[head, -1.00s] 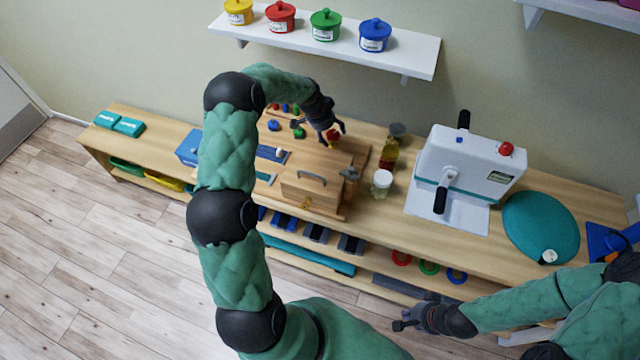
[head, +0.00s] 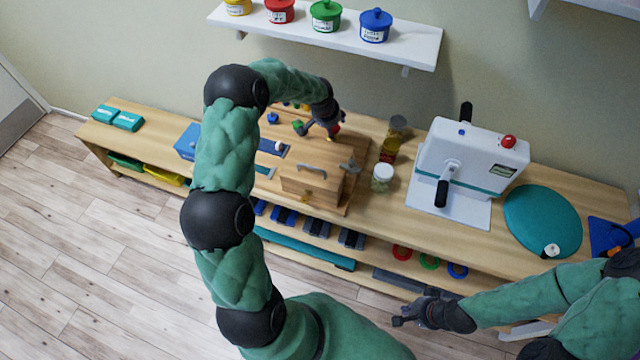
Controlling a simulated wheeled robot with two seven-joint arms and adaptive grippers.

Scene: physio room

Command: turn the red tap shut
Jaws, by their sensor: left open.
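The red tap (head: 336,128) is on the wooden board (head: 361,165) on the bench, and only a small red part of it shows beside my gripper. My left gripper (head: 321,130) is open right at the tap, with its fingers spread. One finger points left and the other is close to the red part. I cannot tell whether it touches the tap. My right gripper (head: 402,322) hangs low in front of the bench, away from the tap. Its fingers are too small to read.
A small green tap (head: 297,125) and a blue one (head: 273,118) are left of my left gripper. A wooden box with a handle (head: 311,180) stands in front. Jars (head: 382,177) and a white machine (head: 470,160) stand to the right. A shelf (head: 420,47) with coloured pots is above.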

